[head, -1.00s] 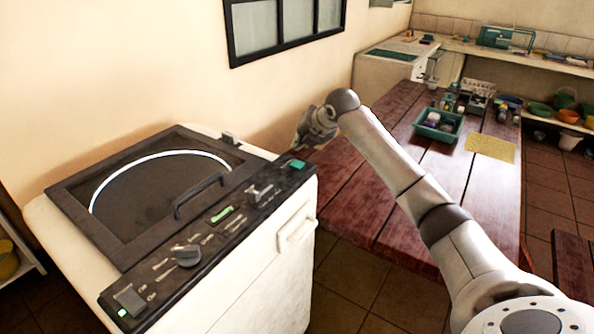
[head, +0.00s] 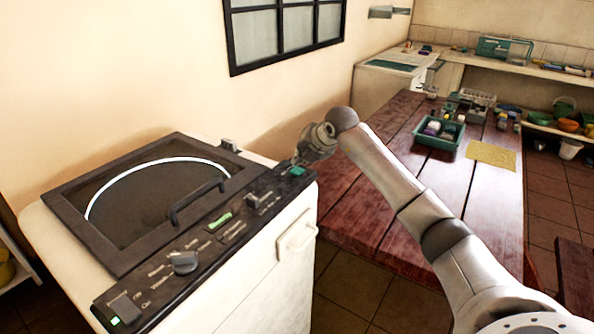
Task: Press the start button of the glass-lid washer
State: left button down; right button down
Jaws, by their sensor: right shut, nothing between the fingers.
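The glass-lid washer (head: 262,284) stands at the left, its dark-framed lid (head: 135,205) closed. A black control panel (head: 150,285) runs along its front edge. A teal button (head: 297,171), which looks like the start button, sits at the panel's far right end. My right gripper (head: 298,162) is shut and empty, pointing down with its fingertips just over the teal button, partly covering its back edge. I cannot tell whether they touch. My left gripper is not in view.
The panel also has a dark knob (head: 184,262), a green display (head: 220,220) and a lit green lamp (head: 116,320). A wooden table (head: 375,215) stands to the right under my right arm, with a green tray (head: 438,133) and yellow mat (head: 492,155). A wall is behind the washer.

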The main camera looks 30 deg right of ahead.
dwell(0.7)
jog(key=shift+f+b, duration=0.35)
jog(key=shift+f, duration=0.1)
jog(key=shift+f+b, duration=0.35)
jog(key=shift+f, duration=0.2)
dwell(0.5)
jog(key=shift+r, duration=0.1)
dwell(0.6)
jog(key=shift+r+p, duration=0.6)
jog(key=shift+r, duration=0.25)
